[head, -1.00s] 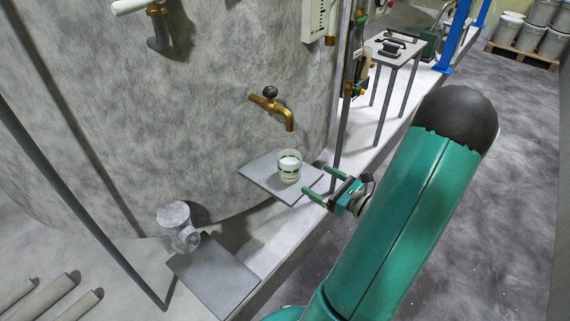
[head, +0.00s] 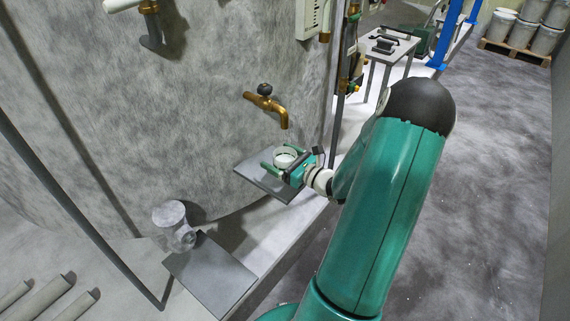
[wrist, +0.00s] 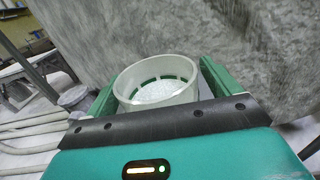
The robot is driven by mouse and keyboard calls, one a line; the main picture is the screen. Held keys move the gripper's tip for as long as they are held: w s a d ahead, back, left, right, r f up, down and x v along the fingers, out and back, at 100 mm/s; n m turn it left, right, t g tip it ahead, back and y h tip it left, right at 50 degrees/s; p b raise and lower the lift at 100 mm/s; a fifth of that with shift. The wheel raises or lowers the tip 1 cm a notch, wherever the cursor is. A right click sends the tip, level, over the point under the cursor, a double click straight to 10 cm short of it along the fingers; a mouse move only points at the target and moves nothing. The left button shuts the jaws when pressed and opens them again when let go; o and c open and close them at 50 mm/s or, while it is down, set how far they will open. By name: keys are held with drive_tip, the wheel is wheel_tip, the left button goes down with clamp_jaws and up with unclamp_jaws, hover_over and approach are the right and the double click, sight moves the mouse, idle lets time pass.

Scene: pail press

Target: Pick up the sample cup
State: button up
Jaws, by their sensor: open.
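The sample cup (head: 284,153) is a small white cup with green marks, on a grey shelf (head: 257,180) below a brass tap (head: 268,105). In the wrist view the cup (wrist: 158,80) appears upright with its round rim facing up. My gripper (head: 279,158) is open, with one green finger on each side of the cup. In the wrist view the fingers stand left and right of it, and a dark bar of my gripper hides its lower front. I cannot tell whether either finger touches it.
The brass tap hangs just above the cup. A large grey tank wall (head: 150,90) stands behind. A grey pole (head: 338,110) rises to the right of the shelf. A second grey plate (head: 210,275) and a grey flanged fitting (head: 174,222) are at lower left.

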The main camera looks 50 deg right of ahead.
drive_tip(key=shift+w, duration=0.1)
drive_tip(key=c, duration=1.3)
